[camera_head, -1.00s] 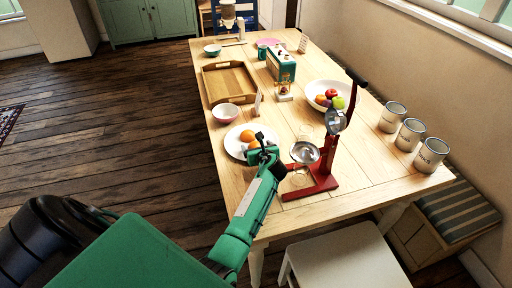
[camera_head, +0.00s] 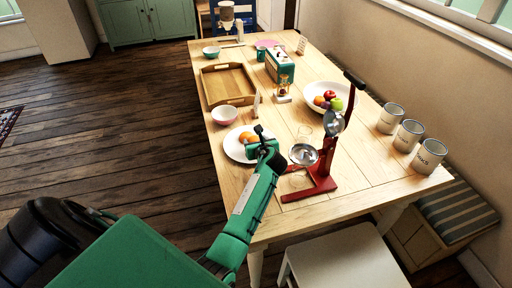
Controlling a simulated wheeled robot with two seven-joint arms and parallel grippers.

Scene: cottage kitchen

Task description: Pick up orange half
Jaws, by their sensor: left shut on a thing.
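A white plate (camera_head: 231,149) lies near the front left edge of the wooden table, with orange fruit (camera_head: 245,136) showing on it beside my gripper. My left gripper (camera_head: 260,142) is over the plate's right side and is shut on an orange half. The fingers and green hand hide most of the held half. I cannot tell how far it is above the plate. My right gripper is not in view.
A red citrus press (camera_head: 322,180) with a metal bowl stands close to the right of my gripper. A white stool (camera_head: 345,262) stands in front.

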